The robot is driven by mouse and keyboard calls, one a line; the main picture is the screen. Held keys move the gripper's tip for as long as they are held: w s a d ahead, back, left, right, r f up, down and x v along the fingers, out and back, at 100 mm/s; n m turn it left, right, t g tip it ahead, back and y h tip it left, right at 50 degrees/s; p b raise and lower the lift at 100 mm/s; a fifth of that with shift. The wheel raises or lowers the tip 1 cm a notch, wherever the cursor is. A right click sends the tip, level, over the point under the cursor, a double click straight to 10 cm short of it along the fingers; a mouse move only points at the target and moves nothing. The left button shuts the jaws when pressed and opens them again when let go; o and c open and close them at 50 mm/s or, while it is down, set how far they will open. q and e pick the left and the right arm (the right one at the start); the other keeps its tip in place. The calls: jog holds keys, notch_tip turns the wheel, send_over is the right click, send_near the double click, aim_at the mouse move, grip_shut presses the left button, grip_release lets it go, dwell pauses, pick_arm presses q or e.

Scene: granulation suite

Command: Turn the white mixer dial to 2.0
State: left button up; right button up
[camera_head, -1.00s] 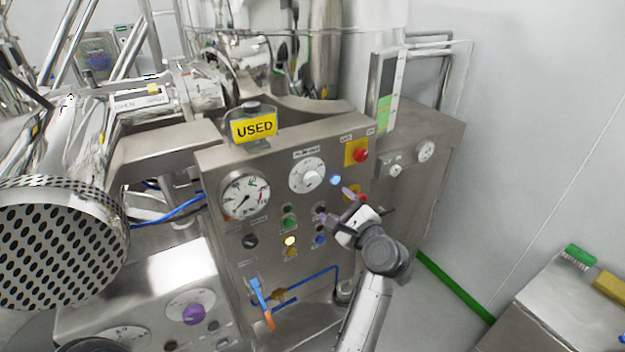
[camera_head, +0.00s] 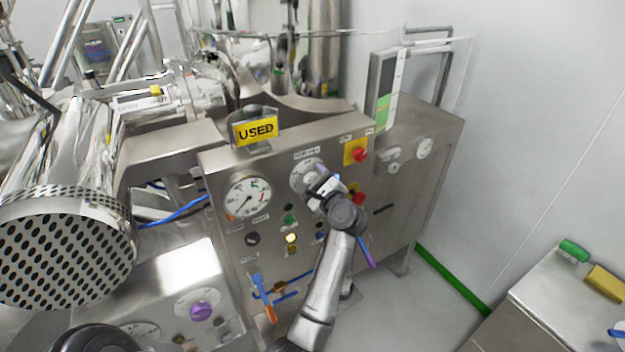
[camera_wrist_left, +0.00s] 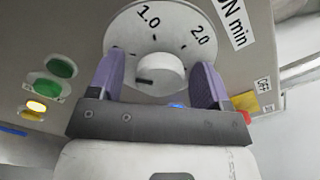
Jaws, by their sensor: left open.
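The white mixer dial (camera_head: 300,172) is on the steel control panel, partly covered by my left gripper (camera_head: 316,178) in the head view. In the left wrist view the round dial plate (camera_wrist_left: 182,18) carries the marks 1.0 and 2.0. Its white knob (camera_wrist_left: 160,70) has a dark mark on its lower left side, away from the 2.0 mark. My left gripper (camera_wrist_left: 160,66) is open, with one purple finger on each side of the knob. Gaps show between the fingers and the knob. My right gripper is not in view.
A pressure gauge (camera_head: 246,196) is left of the dial. A red button on a yellow plate (camera_head: 358,152) is to its right. Green and yellow lights (camera_head: 291,239) are below. A USED sign (camera_head: 256,130) stands on top. A blue-handled valve (camera_head: 258,285) is lower down.

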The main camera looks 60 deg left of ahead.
pick_arm(q)
jog(key=c, duration=0.9)
